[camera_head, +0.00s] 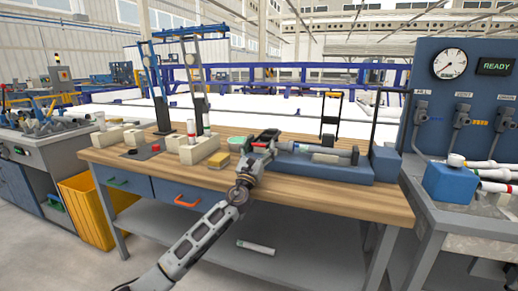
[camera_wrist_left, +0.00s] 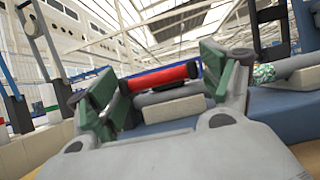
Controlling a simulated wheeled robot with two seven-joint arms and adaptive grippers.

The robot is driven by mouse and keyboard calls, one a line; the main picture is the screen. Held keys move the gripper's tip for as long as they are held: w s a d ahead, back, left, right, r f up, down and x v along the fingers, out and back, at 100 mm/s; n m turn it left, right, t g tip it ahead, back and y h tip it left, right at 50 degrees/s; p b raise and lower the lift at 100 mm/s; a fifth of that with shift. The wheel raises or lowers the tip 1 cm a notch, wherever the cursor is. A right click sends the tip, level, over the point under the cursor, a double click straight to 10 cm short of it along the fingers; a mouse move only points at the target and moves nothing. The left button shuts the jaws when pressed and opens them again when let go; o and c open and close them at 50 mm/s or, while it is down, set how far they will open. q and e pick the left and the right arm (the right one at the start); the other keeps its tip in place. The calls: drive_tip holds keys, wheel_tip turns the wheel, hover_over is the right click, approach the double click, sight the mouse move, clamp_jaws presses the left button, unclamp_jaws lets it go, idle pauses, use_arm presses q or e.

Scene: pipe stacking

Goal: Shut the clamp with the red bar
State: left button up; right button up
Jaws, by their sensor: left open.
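The red bar (camera_wrist_left: 160,77) of the clamp lies crosswise between the two green finger pads of my left gripper (camera_wrist_left: 163,88) in the left wrist view. I cannot tell whether the fingers touch it. In the head view my left gripper (camera_head: 262,146) is open at the left end of the blue fixture (camera_head: 320,168). It hides most of the clamp there. A grey pipe (camera_head: 328,149) lies along the fixture, with a pale block (camera_head: 325,158) in front of it. How far the clamp is open is not clear. My right gripper is not in view.
Black and orange uprights (camera_head: 331,118) stand behind the fixture. A gauge panel (camera_head: 450,85) is at the right. A loose pipe (camera_head: 255,247) lies on the lower shelf.

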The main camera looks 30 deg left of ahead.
use_arm(q)
drive_tip(key=shift+s+f, duration=0.1)
drive_tip(key=s+d, duration=0.3)
drive_tip(key=s, duration=0.9)
drive_tip(key=shift+s+f, duration=0.25)
idle(0.6)
drive_tip(key=shift+s, duration=0.1)
idle(0.7)
